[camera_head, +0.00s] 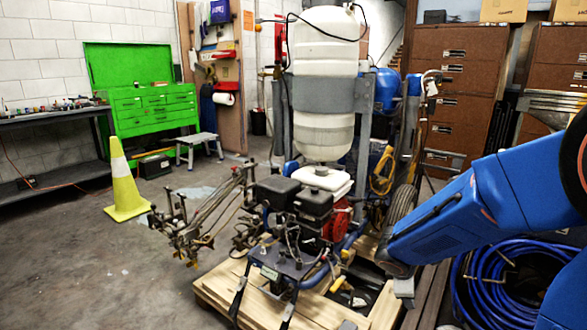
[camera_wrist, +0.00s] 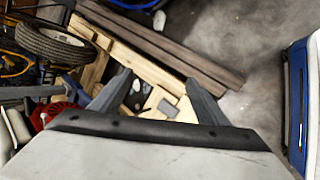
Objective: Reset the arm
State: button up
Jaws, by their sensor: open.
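My blue arm reaches in from the right side of the head view and slopes down to the left, in front of the line striper (camera_head: 318,185) and its wheel. My gripper (camera_wrist: 157,76) shows in the wrist view with its two dark fingers spread apart and nothing between them. It points down over the wooden pallet (camera_wrist: 125,50). In the head view, my forearm hides most of the gripper. I cannot tell the exact gap between the fingertips and the pallet.
The striper's wheel (camera_wrist: 55,43) is close by at upper left in the wrist view. Dark beams (camera_wrist: 165,45) lie beside the pallet. A blue hose coil (camera_head: 480,285) is at lower right. A yellow cone (camera_head: 123,182) stands left, with open floor (camera_head: 100,265) in front.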

jog(key=s+d+r+m+y, duration=0.1)
jog(key=s+r+m, duration=0.75)
jog(key=s, duration=0.45)
jog(key=s+a+r+m+y, duration=0.2)
jog(key=s+a+m, duration=0.1)
jog(key=s, duration=0.4)
jog(key=s+a+r+m+y, duration=0.2)
jog(key=s+a+r+m, duration=0.1)
jog(key=s, duration=0.4)
jog(key=shift+s, duration=0.15)
